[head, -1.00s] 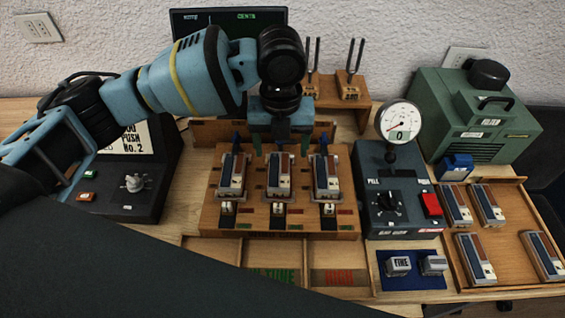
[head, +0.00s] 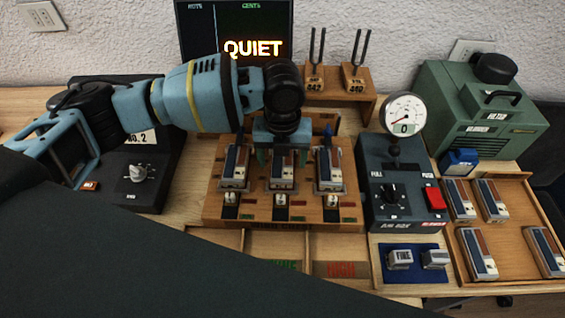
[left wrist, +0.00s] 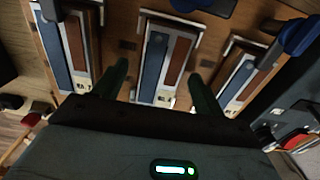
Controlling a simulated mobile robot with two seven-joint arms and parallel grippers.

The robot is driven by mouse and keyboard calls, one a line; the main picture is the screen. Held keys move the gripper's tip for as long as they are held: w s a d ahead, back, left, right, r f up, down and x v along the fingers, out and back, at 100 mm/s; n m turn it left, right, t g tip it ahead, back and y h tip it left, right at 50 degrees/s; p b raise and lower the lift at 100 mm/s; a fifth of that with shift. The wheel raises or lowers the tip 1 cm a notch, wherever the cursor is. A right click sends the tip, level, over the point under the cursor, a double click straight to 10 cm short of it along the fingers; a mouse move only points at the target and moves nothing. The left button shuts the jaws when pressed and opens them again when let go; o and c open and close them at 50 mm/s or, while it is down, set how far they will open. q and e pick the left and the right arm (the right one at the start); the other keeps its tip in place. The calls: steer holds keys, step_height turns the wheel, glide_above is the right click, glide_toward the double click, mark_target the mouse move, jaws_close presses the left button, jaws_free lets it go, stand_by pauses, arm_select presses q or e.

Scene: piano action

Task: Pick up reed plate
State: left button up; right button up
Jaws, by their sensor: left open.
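Three reed plates, each with a blue and a brown strip on a pale metal body, sit in a row on a wooden stand (head: 240,212): left (head: 235,168), middle (head: 282,171) and right (head: 329,169). My left gripper (head: 283,158) is open and empty over the far end of the middle reed plate, fingers pointing down. In the left wrist view, the fingers (left wrist: 160,88) stand either side of the middle reed plate (left wrist: 167,58), with a gap visible on each side. Whether they reach its height is unclear. My right gripper is out of view.
Right of the stand are a grey box with a dial gauge (head: 402,114) and a wooden tray (head: 508,238) holding several more reed plates. Tuning forks (head: 317,60) stand behind. A screen (head: 210,30) reads QUIET. A control box with a knob (head: 137,172) is at left.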

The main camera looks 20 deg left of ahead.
mark_target(284, 164)
arm_select(q)
steer(key=c, duration=1.1)
steer(key=shift+r, duration=0.1)
steer(key=shift+r, duration=0.4)
steer(key=r, duration=0.2)
steer(key=shift+s+d+r, duration=0.3)
steer(key=shift+d+r, duration=0.05)
steer(key=s+d, duration=0.3)
steer(key=s+d+r, duration=0.1)
steer(key=s+d, duration=0.2)
steer(key=s, duration=0.1)
steer(key=s+d, duration=0.4)
steer(key=shift+s+r, duration=0.15)
